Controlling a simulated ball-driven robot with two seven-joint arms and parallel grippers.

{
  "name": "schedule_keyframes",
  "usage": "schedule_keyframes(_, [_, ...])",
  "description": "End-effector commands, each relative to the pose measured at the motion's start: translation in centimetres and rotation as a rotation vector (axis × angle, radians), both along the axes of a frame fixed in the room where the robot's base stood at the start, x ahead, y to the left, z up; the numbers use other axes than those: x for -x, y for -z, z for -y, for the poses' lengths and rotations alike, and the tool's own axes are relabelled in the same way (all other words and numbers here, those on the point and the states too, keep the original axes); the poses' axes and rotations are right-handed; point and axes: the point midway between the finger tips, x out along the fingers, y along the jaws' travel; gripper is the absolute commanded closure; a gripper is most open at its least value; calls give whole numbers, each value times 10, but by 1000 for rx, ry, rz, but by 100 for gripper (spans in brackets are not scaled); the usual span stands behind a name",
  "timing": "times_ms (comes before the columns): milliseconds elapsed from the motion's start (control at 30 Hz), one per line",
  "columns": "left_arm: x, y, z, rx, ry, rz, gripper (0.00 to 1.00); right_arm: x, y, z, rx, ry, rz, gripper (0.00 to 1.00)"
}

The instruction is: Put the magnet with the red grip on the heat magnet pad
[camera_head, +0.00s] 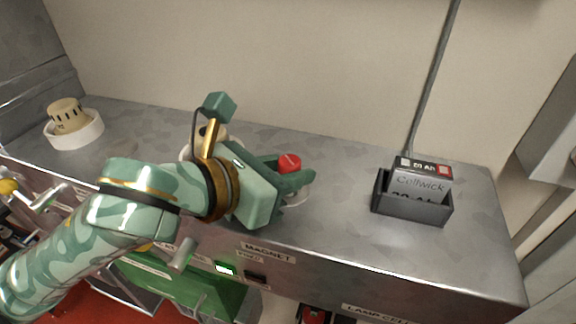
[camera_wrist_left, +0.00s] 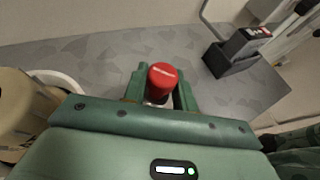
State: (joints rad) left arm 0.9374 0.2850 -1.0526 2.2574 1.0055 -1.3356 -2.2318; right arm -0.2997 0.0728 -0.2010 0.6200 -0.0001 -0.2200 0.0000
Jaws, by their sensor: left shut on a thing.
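The magnet with the red grip (camera_head: 289,163) is between the fingers of my left gripper (camera_head: 295,174), above the grey bench top near its front edge. In the left wrist view the red grip (camera_wrist_left: 162,80) stands between the two green fingers (camera_wrist_left: 160,88), with a pale part below it. The gripper is shut on it. A white rim shows just under the fingers in the head view, partly hidden by them; I cannot tell whether the magnet touches it. A "MAGNET" label (camera_head: 268,253) is on the bench front below. My right gripper is not in view.
A beige knob-like piece (camera_head: 66,115) sits in a white ring (camera_head: 88,133) at the far left. A dark holder (camera_head: 412,208) with "Coltwick" cards (camera_head: 422,182) stands at the right. Another beige piece is partly hidden behind my left wrist. The bench between gripper and holder is clear.

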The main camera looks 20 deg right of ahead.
Motion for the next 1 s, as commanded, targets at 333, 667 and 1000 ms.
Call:
schedule_keyframes(333, [0, 0, 0, 0, 0, 0, 51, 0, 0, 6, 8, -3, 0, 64])
schedule_keyframes(667, [16, -17, -37, -2, -2, 8, 51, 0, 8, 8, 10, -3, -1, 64])
schedule_keyframes(1000, [37, -32, -87, -1, -5, 7, 51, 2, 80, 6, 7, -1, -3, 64])
